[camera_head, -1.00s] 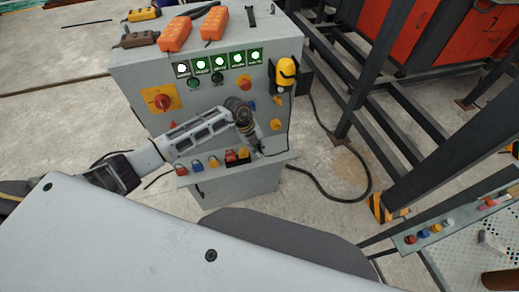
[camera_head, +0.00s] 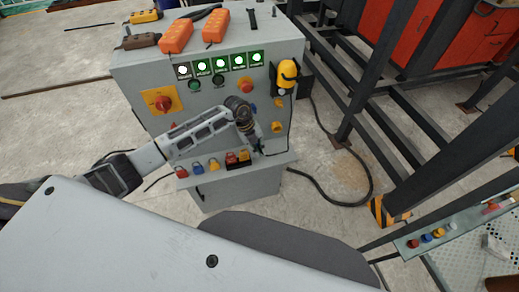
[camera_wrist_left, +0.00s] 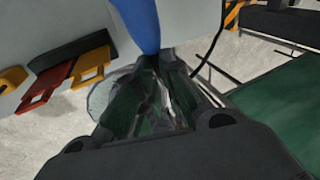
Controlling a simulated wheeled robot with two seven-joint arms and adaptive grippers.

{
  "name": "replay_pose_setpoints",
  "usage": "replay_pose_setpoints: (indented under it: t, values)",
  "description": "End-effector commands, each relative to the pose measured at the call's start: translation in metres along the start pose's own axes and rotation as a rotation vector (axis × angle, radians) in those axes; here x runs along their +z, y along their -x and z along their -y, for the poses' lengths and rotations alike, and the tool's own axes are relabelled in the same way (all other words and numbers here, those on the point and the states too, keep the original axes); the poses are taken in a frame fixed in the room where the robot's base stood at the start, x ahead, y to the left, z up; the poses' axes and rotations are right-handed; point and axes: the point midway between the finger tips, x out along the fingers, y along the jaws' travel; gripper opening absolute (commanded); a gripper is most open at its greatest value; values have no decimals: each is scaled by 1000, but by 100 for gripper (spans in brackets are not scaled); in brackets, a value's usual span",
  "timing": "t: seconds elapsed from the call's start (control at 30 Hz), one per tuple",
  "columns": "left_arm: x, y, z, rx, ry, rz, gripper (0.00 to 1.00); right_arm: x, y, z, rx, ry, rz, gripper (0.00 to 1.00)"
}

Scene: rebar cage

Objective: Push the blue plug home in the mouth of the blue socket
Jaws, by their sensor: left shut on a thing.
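My left gripper (camera_head: 257,148) is at the front of the grey cabinet, just above its ledge, with its fingers pointing down. In the left wrist view its fingertips (camera_wrist_left: 160,62) are closed on the lower end of a tapered blue piece (camera_wrist_left: 138,22), which I take for the blue plug. The piece runs up out of the top of that view. In the head view the held piece is hidden by the gripper. A small blue fitting (camera_head: 253,104), perhaps the blue socket, shows beside my wrist on the cabinet front. Its mouth cannot be made out. My right gripper is not in view.
Red, blue and yellow padlocks (camera_head: 213,165) sit along the ledge left of the gripper. A red rotary switch (camera_head: 162,102), a yellow lamp-like part (camera_head: 287,72) and yellow fittings (camera_head: 277,127) are on the cabinet front. A black cable (camera_head: 345,200) lies on the floor at right.

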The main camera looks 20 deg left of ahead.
Motion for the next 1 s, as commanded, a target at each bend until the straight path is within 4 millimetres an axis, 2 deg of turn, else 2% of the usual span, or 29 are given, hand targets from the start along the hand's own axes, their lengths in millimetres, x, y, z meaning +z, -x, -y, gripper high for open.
replay_pose_setpoints:
  t: [0.5,0.53,0.7,1.0]
  values:
    - [8,1,-1,1,2,2,0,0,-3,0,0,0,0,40]
    - [8,1,-1,1,3,2,10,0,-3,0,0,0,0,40]
    - [10,2,0,0,4,4,32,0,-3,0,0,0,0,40]
    - [11,3,0,-2,5,7,34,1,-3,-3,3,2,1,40]
